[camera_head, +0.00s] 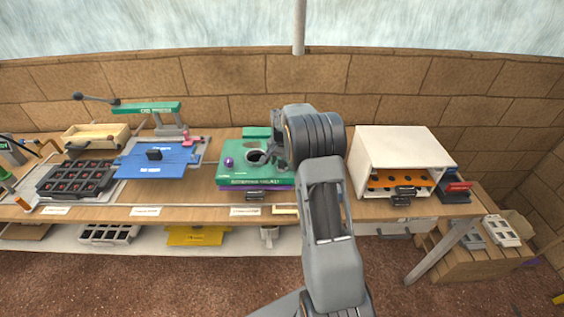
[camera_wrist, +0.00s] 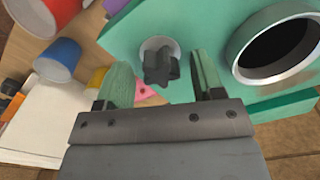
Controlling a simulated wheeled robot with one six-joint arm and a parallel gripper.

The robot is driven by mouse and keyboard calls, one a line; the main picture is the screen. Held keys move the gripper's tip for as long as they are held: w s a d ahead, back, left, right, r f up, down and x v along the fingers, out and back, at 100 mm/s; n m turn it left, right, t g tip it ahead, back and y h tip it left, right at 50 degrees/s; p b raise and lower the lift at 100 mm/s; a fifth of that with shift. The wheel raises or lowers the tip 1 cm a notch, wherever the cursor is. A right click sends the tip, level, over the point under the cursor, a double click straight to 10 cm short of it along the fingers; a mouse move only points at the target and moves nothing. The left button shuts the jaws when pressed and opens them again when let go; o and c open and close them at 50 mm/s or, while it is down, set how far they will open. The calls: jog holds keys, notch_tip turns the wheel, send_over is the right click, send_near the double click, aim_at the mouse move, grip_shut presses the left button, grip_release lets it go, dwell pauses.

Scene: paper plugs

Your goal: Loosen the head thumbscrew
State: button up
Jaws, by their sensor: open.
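The head thumbscrew appears to be the dark star-shaped knob (camera_wrist: 160,66) in the wrist view. It sits in front of a pale round boss on a teal block (camera_wrist: 195,24). My gripper (camera_wrist: 161,77) is open, with one green finger pad on each side of the knob and a visible gap on both sides. I cannot tell how deep the fingers reach around it. In the head view the green machine (camera_head: 237,178) stands mid-bench, with a round opening (camera_head: 257,157) on top. My arm hides the knob and fingers there.
A metal-rimmed opening (camera_wrist: 278,48) lies right of the knob in the wrist view. A blue cup (camera_wrist: 58,60) and a red cup (camera_wrist: 42,12) are at the left. In the head view, a purple ball (camera_head: 229,162), a blue plate (camera_head: 155,161) and a white cabinet (camera_head: 400,150) flank the space.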

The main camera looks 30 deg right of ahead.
aim_at(282, 162)
jog(key=shift+r+p, duration=1.25)
jog(key=shift+r, duration=0.75)
jog(key=m, duration=0.5)
jog(key=shift+m, duration=0.4)
jog(key=m, duration=0.6)
jog(key=shift+f, duration=0.25)
jog(key=shift+f+b, duration=1.35)
jog(key=shift+f, duration=0.5)
jog(key=shift+c, duration=0.4)
